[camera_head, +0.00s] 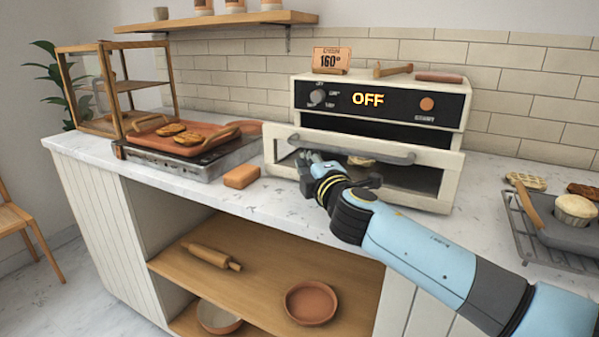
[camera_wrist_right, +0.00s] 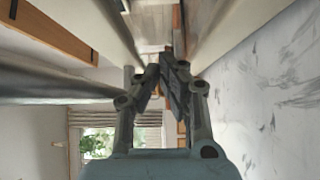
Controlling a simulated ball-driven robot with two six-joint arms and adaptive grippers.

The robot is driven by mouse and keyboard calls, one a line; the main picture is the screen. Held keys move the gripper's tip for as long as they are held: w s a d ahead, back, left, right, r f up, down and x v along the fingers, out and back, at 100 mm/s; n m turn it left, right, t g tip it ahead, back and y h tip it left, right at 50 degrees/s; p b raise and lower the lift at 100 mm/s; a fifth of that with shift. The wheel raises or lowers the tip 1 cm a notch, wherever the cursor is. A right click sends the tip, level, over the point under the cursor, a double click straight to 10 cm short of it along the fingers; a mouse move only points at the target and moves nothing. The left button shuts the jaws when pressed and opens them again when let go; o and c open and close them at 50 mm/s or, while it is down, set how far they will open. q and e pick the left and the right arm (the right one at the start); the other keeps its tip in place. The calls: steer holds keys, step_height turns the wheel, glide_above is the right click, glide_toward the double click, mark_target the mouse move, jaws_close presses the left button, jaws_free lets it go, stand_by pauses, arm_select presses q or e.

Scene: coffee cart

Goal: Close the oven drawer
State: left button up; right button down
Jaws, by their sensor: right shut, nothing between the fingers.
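The white oven (camera_head: 380,88) stands on the counter and its display reads OFF. Its drawer (camera_head: 450,180) stands out from the body, with a dark gap above its front. The drawer front has a grey handle (camera_head: 365,149) and a dark window, through which a pale baked piece (camera_head: 361,161) shows. My right gripper (camera_head: 308,158) is shut and empty, at the left part of the drawer front, below the handle's left end. I cannot tell whether it touches the front. In the right wrist view its fingers (camera_wrist_right: 167,80) are together. My left gripper is out of view.
An orange-brown block (camera_head: 241,176) lies on the counter left of the drawer. A hot plate (camera_head: 180,166) with a terracotta tray (camera_head: 222,131) stands farther left. A grey rack (camera_head: 522,222) with baked goods is at right. The counter's front edge runs below my gripper.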

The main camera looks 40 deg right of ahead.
steer(key=w+d+b, duration=0.1)
steer(key=d, duration=0.3)
steer(key=w+d+b, duration=0.1)
steer(key=w+d, duration=0.1)
steer(key=d, duration=0.2)
steer(key=w+d+b, duration=0.1)
steer(key=w+d, duration=0.1)
steer(key=d, duration=0.2)
steer(key=shift+f+b, duration=0.1)
steer(key=shift+b, duration=0.2)
steer(key=shift+w+d, duration=0.1)
steer(key=shift+d, duration=0.2)
steer(key=shift+r, duration=0.2)
steer(key=shift+d+r, duration=0.1)
